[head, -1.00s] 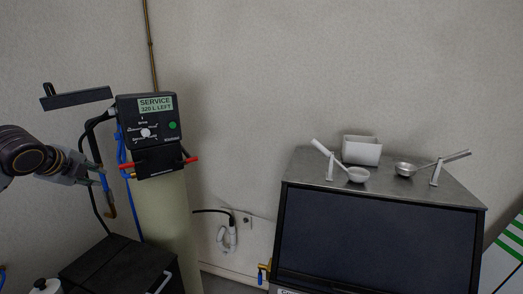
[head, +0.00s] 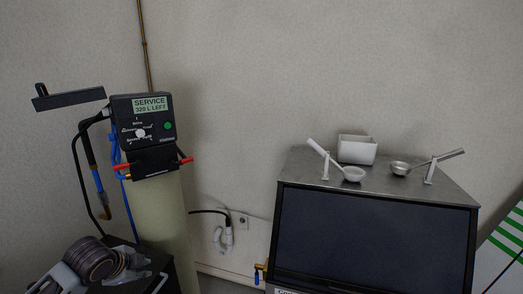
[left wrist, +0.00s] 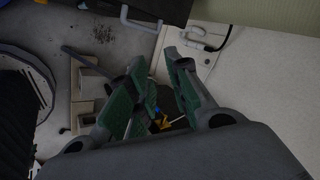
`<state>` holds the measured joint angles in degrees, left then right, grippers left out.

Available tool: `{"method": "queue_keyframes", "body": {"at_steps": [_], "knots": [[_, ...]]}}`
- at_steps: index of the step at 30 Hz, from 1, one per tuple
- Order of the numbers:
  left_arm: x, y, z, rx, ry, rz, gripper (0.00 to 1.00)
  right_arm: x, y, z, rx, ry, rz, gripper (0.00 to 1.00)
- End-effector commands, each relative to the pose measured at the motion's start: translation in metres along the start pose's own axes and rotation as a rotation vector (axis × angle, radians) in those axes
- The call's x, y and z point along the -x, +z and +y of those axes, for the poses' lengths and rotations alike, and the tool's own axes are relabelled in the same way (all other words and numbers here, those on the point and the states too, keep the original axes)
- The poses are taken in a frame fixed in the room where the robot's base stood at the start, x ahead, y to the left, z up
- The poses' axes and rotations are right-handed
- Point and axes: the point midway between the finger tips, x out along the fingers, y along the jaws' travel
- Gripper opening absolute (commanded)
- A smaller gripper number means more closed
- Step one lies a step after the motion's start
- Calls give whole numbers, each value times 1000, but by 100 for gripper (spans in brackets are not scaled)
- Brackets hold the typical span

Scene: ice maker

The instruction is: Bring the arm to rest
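My left arm is low at the bottom left of the head view. Its gripper (head: 150,276) is in front of the black cabinet, away from the softener's control head (head: 143,118). In the left wrist view the green-padded fingers of my left gripper (left wrist: 154,66) stand apart with nothing held between them. A small yellow and blue part (left wrist: 161,121) shows beyond them, lower down. My right gripper is in neither view.
A dark cabinet (head: 122,250) stands beside my left arm. The softener's pale tank (head: 162,222) is upright, with a red-handled valve. The ice maker (head: 375,240) carries a white bin (head: 357,150) and two scoops. Wall space above is clear.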

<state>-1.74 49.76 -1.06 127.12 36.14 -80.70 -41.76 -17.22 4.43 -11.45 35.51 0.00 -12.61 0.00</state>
Motion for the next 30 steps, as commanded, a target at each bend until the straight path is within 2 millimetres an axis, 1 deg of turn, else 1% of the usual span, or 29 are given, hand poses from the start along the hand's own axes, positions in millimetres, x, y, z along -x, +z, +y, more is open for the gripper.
{"method": "queue_keyframes", "body": {"at_steps": [1, 3, 9, 13, 20, 24, 30], "knots": [[-5, -4, 16, 31, 18, 4, 19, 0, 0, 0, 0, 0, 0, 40], [-10, -8, 33, 75, 34, 4, 19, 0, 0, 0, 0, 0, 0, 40], [-21, -19, 80, 206, 79, -2, 19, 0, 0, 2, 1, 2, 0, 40], [-25, -25, 111, 295, 106, -10, 19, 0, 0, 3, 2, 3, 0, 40], [-25, -35, 160, 463, 151, -34, 19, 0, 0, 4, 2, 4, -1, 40], [-22, -40, 188, 569, 175, -56, 19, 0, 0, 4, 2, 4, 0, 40], [-15, -45, 224, 730, 205, -96, 19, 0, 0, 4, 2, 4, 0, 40]]}}
